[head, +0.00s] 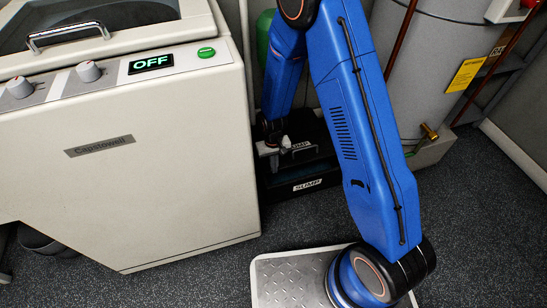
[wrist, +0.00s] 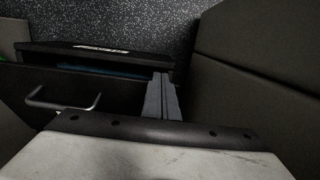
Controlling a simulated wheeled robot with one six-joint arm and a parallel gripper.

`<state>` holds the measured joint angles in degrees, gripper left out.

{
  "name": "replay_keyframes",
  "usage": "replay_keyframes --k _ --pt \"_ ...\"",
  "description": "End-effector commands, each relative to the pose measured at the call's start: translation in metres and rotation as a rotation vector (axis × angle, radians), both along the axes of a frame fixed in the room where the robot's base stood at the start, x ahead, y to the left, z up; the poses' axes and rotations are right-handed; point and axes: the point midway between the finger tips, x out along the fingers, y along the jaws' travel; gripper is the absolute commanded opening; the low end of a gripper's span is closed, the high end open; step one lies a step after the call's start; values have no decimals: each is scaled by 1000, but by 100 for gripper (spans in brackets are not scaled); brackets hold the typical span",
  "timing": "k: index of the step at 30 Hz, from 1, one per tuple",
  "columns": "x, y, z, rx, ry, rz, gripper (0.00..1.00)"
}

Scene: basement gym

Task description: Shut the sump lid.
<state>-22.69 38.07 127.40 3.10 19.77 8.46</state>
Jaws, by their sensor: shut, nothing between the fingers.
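The sump is a black box (head: 280,191) on the floor behind my arm, with a white SUMP label on its front. Its dark lid (head: 318,155) carries a metal handle and seems tilted up at the back, partly hidden by my arm. In the wrist view, the lid's handle (wrist: 64,101) is at left, and a narrow bluish gap (wrist: 115,70) shows between the lid and the box's labelled front rim (wrist: 100,48). My gripper (wrist: 164,80) is shut and empty, right of the handle and over the sump. Whether it touches the lid cannot be told.
A cream machine (head: 130,165) reading OFF stands close on the left. A grey tank (head: 435,75) with a yellow tag (head: 465,75) and a brass tap (head: 429,132) stands at right. The dark speckled floor (head: 470,220) is clear at front right.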

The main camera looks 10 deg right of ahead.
Motion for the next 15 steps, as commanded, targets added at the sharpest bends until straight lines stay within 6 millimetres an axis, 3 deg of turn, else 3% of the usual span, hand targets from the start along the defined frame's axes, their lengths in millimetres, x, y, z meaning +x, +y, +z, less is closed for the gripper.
replay_keyframes --k 6,15 --pt "-16 -3 -47 -2 4 -1 0" --pt "-26 -5 -89 -1 2 -1 0"
